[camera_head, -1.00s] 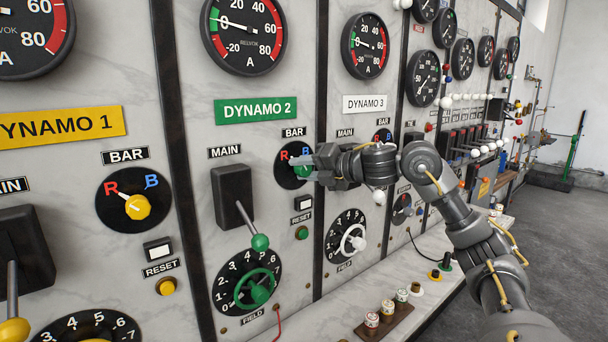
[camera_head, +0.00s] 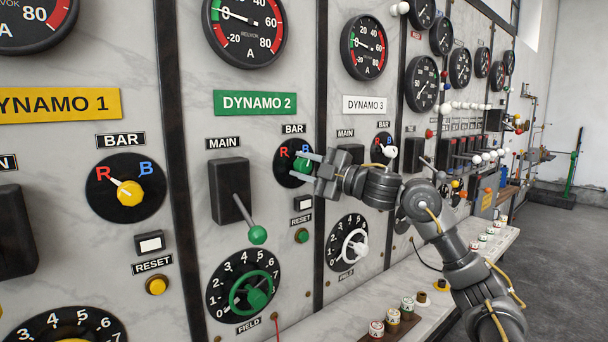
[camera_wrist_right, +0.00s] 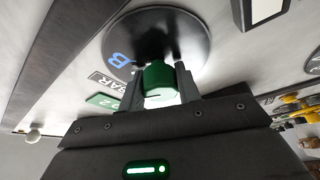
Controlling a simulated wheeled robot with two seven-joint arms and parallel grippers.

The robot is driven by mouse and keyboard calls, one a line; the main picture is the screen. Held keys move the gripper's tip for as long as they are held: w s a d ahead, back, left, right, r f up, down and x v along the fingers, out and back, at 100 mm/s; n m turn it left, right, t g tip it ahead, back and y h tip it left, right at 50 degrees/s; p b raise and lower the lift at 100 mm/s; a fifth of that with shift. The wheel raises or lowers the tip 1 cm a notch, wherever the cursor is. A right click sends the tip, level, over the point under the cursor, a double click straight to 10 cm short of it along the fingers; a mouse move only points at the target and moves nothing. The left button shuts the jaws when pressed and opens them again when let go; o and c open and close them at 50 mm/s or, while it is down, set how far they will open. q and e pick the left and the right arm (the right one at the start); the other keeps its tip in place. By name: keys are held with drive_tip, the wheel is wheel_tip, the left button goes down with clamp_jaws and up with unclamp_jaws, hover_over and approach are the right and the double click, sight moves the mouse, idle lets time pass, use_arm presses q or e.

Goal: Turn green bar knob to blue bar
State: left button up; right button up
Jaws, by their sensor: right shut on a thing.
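The green bar knob (camera_head: 303,164) sits on a round black dial under the BAR label of the DYNAMO 2 panel. The red R is at the dial's left and the blue B at its upper right. My right gripper (camera_head: 301,167) is shut on the knob, with a finger on either side. In the right wrist view the green knob (camera_wrist_right: 158,84) is between the two fingers (camera_wrist_right: 160,92), and the blue B (camera_wrist_right: 120,60) shows left of it. I cannot make out clearly where the knob points. My left gripper is not in view.
The DYNAMO 2 main switch lever (camera_head: 257,234) and the green field wheel (camera_head: 254,292) are below left of the knob. A reset button (camera_head: 301,236) is just below it. The yellow bar knob (camera_head: 130,193) is on the panel to the left. A ledge (camera_head: 470,255) runs below the panels.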

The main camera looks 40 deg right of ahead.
drive_tip(key=shift+m+t+h+b, duration=0.3)
drive_tip(key=shift+m+t+h, duration=0.1)
drive_tip(key=shift+m, duration=0.85)
drive_tip(key=shift+m+t+h+b, duration=0.3)
drive_tip(key=shift+m+t, duration=0.1)
drive_tip(key=shift+m, duration=0.85)
drive_tip(key=o, duration=1)
drive_tip(key=shift+c, duration=0.2)
